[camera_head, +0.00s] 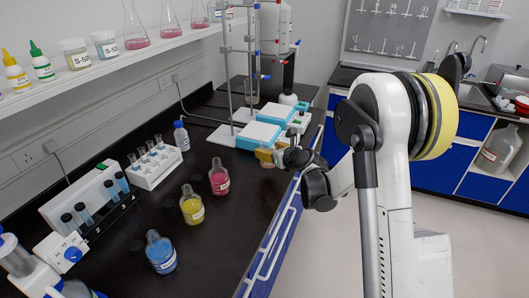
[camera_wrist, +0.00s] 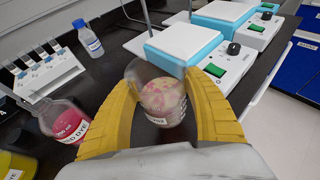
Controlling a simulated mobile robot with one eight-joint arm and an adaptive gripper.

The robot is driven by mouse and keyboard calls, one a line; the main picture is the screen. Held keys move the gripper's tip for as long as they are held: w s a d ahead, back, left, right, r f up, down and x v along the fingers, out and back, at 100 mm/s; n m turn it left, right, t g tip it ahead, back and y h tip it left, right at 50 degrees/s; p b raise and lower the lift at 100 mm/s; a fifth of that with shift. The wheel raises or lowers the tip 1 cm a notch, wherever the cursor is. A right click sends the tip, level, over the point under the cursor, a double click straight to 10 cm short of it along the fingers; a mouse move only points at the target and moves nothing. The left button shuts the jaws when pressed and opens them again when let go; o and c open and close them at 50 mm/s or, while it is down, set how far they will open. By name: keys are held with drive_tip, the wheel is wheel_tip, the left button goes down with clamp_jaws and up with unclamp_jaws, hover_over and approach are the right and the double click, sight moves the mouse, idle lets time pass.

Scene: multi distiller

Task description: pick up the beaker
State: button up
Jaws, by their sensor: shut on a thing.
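In the head view my gripper (camera_head: 272,155) is at the bench's front edge, just before the hotplates, and mostly hides the beaker. I cannot tell whether the beaker's base touches the bench.
Blue-and-white hotplates (camera_wrist: 185,46) stand just behind the beaker. A red dye flask (camera_head: 219,178), a yellow flask (camera_head: 192,207) and a blue flask (camera_head: 161,254) stand to the left. A tube rack (camera_head: 155,164) and a small bottle (camera_head: 181,136) are farther back. The right aisle is clear.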

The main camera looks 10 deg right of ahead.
drive_tip(key=s+d+r+p, duration=0.3)
drive_tip(key=d+r, duration=0.3)
drive_tip(key=d, duration=0.3)
drive_tip(key=shift+s, duration=0.7)
